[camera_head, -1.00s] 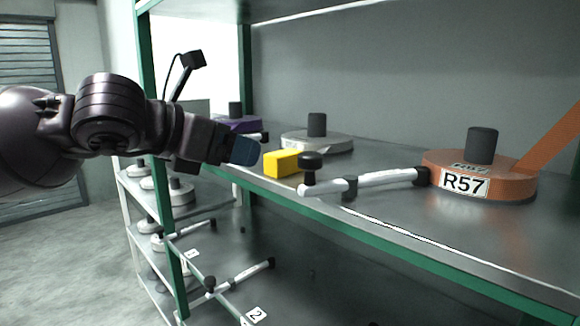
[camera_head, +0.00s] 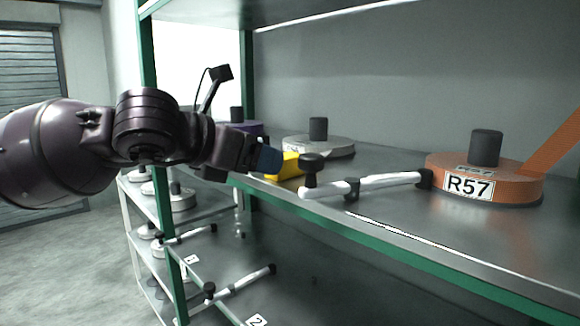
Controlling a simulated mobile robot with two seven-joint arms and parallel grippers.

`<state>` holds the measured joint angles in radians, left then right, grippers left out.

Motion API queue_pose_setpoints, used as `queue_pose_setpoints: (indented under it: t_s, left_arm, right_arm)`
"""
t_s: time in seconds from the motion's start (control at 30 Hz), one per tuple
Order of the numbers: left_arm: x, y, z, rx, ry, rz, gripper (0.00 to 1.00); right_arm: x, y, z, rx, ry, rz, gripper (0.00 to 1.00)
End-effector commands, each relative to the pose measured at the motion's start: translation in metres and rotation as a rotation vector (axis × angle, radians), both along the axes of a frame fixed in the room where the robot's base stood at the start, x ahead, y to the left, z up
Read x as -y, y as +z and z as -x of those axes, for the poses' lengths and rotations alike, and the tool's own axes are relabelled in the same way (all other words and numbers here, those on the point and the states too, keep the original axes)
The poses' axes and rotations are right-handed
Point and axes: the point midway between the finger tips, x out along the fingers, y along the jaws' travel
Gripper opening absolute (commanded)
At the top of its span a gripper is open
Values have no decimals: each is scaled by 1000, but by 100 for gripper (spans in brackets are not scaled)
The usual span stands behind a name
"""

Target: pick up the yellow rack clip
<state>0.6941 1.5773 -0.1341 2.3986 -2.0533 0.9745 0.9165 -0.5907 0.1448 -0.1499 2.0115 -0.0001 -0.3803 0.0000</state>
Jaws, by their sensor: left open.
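The yellow rack clip (camera_head: 288,168) is a small yellow block on the shelf's upper board, near its front edge. My left gripper (camera_head: 268,159) comes in from the left, and its blue-grey fingertip overlaps the left part of the clip in the picture. The gripper is open, and nothing shows held in it. I cannot tell whether the fingers are around the clip or just in front of it. The clip's left side is hidden behind the fingertip. My right gripper is not in view.
A white bar with black knobs (camera_head: 378,181) lies right of the clip, close to it. An orange reel labelled R57 (camera_head: 525,185) stands further right. A grey reel (camera_head: 335,147) and a purple reel (camera_head: 250,128) stand behind. A green post (camera_head: 148,75) rises at the left.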

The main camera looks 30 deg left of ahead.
Motion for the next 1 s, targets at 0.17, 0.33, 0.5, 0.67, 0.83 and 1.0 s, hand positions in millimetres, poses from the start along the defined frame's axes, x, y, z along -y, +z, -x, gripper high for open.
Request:
queue_pose_setpoints:
  t_s: [0.17,0.33,0.5,0.67,0.83,1.0]
  left_arm:
    - [9,-5,-12,3,-3,1,68]
    - [13,-12,-26,1,-1,2,68]
    - [14,-15,-30,0,0,-1,68]
    - [14,-15,-30,0,0,-1,68]
    - [14,-15,-30,0,0,-1,45]
    - [14,-15,-30,0,0,-1,19]
  right_arm:
    - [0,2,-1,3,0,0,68]
    - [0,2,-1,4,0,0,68]
    - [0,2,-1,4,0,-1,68]
    - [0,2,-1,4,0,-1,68]
    - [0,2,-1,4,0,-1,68]
    - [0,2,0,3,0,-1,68]
